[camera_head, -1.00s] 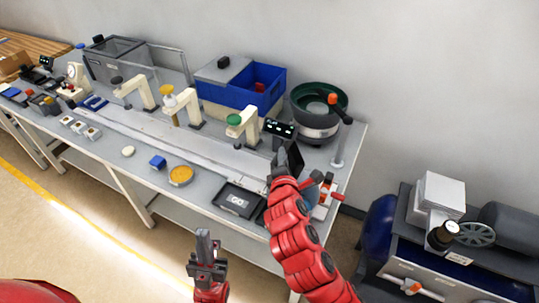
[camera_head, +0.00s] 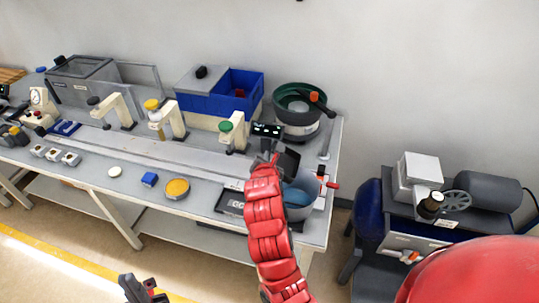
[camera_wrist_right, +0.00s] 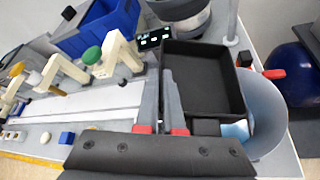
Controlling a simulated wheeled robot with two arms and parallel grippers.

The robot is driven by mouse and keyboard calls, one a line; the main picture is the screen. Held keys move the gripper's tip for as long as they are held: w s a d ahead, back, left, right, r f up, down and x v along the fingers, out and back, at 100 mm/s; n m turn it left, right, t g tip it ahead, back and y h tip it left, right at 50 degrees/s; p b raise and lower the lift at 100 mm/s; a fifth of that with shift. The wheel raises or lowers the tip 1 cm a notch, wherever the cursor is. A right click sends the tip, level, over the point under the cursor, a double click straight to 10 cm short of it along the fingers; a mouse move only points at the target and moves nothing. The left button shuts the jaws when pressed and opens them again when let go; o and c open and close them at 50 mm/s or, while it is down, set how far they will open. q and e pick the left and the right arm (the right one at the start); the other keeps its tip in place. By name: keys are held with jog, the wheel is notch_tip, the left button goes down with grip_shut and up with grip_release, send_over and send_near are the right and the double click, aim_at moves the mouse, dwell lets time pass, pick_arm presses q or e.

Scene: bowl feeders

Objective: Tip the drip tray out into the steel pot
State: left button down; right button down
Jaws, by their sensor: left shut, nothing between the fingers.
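The drip tray (camera_wrist_right: 207,75) is a shallow, black rectangular tray and looks empty inside. In the head view it is a small dark shape (camera_head: 288,160) at my right gripper (camera_head: 272,158). In the wrist view the fingers of my right gripper (camera_wrist_right: 166,85) straddle the tray's near-left wall, holding it raised. The steel pot (camera_wrist_right: 268,112) is round and grey, right of and below the tray; in the head view it shows (camera_head: 303,205) partly behind my right arm. My left gripper (camera_head: 140,290) is shut and empty at the bottom edge, off the table.
A bowl feeder (camera_head: 297,108) stands behind the tray, with a small display (camera_head: 267,129) nearby. A dark GO pad (camera_head: 230,203), yellow dish (camera_head: 177,188) and blue block (camera_head: 149,179) lie along the front. A red handle (camera_head: 331,185) sticks out beside the pot.

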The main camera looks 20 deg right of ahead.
jog(key=shift+w+a+n+h+p, duration=0.2)
jog(key=shift+a+n+h+p, duration=0.15)
jog(key=shift+p, duration=0.65)
jog(key=shift+s+d+n+g+p, duration=0.1)
jog(key=shift+n+g+p, duration=0.35)
jog(key=shift+p, duration=0.65)
jog(key=shift+f+n+g+h+p, duration=0.15)
jog(key=shift+n+g+h+p, duration=0.3)
jog(key=shift+p, duration=0.6)
jog(key=shift+f+n+h+p, duration=0.2)
jog(key=shift+n+h+p, duration=0.1)
jog(key=shift+p, duration=0.5)
jog(key=shift+f, duration=0.1)
jog(key=shift+a+f, duration=0.1)
jog(key=shift+a, duration=0.1)
